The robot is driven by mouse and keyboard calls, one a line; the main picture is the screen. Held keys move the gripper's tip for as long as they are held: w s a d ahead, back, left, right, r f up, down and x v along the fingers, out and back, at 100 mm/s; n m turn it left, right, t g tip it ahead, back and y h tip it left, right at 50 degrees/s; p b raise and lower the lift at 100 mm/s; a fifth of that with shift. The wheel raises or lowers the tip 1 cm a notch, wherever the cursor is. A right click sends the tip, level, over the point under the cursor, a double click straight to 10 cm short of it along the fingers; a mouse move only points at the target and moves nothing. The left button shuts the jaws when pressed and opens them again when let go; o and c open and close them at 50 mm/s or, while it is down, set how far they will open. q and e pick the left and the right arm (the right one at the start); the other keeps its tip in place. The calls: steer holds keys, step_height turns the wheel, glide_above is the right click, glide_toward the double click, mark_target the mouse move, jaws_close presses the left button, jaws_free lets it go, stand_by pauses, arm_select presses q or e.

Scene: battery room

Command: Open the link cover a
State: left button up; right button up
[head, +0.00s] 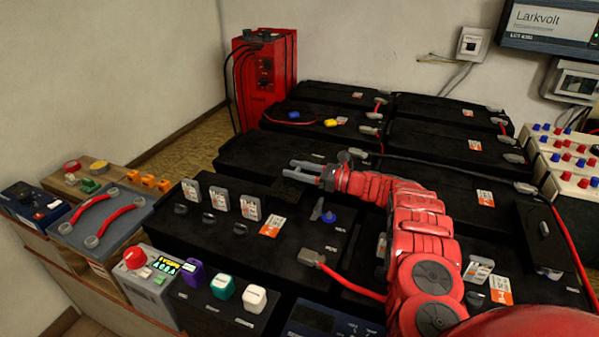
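My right arm comes in from the lower right and reaches over the black batteries. Its gripper (293,169) points left, with its two grey fingers apart and nothing visible between them. Just below the fingers is a small dark flap-like piece (287,187) on the near battery's back edge. No readable label shows which of these, if either, is link cover a. My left gripper is out of view. My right arm hides parts of the middle and right batteries.
The near battery (185,250) carries several upright grey tags and black caps. A red charger (264,80) stands behind. Red cable handles lie on a blue-grey box (105,222) at left. A red-button box (150,275) is in front. Terminal blocks (570,160) stand at right.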

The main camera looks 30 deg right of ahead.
steer(key=o, duration=0.5)
steer(key=shift+c, duration=0.2)
steer(key=shift+s+d, duration=0.1)
steer(key=p+v, duration=0.1)
steer(key=v, duration=1.6)
steer(key=shift+d, duration=0.1)
